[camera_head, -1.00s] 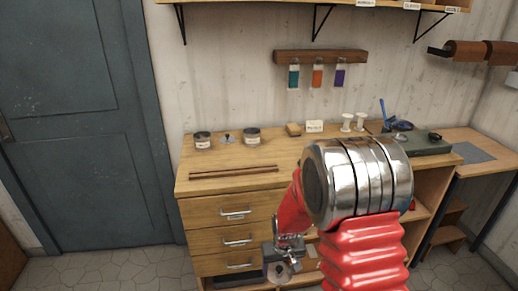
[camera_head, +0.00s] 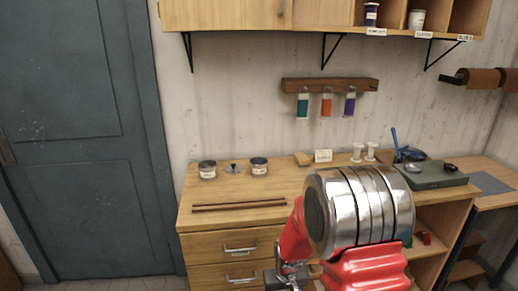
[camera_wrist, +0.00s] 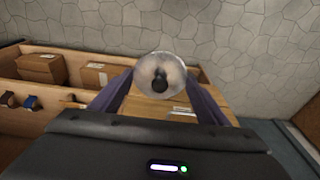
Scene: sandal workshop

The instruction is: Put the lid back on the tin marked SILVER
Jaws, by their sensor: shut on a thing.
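My gripper (camera_wrist: 160,82) is shut on a round pale metal lid (camera_wrist: 174,66) with a dark knob, seen in the wrist view. In the head view my gripper (camera_head: 286,277) is at the bottom edge, in front of the drawers, and the lid is mostly out of view. Two small tins stand upright on the bench at its left back: a left tin (camera_head: 207,172) and a right tin (camera_head: 259,168). Both show dark tops and pale labels too small to read, so I cannot tell which says SILVER. Another knobbed lid (camera_head: 233,170) lies between them.
Two thin brown sticks (camera_head: 238,206) lie near the front edge of the wooden bench (camera_head: 222,189). A small card (camera_head: 323,155), white spools (camera_head: 357,152) and a dark green slab (camera_head: 436,175) are further right. The wall shelf (camera_head: 225,14) overhangs the back.

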